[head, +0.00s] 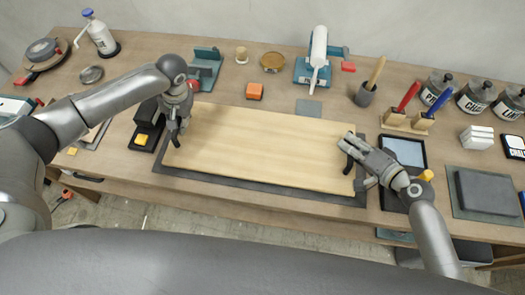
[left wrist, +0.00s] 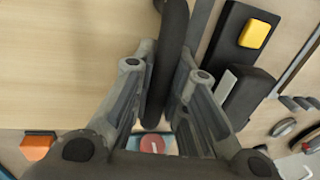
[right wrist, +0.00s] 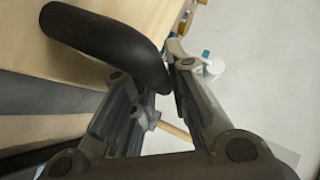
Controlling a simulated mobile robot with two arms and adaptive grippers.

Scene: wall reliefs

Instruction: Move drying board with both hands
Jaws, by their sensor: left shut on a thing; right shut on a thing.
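The drying board (head: 260,148) is a wide pale wooden panel, lying flat or nearly so over a dark grey mat (head: 270,187) on the workbench. A black handle sits at each end. My left gripper (head: 178,128) is shut on the left handle, which shows as a black bar between the fingers in the left wrist view (left wrist: 170,65). My right gripper (head: 352,160) is shut on the right handle, a thick curved black bar in the right wrist view (right wrist: 105,45). I cannot tell whether the board touches the mat.
A black block with a yellow piece (head: 141,139) stands close left of the board. An orange block (head: 254,91), a grey cup (head: 365,96) and a teal-based stand (head: 318,70) are behind. The bench's front edge is close.

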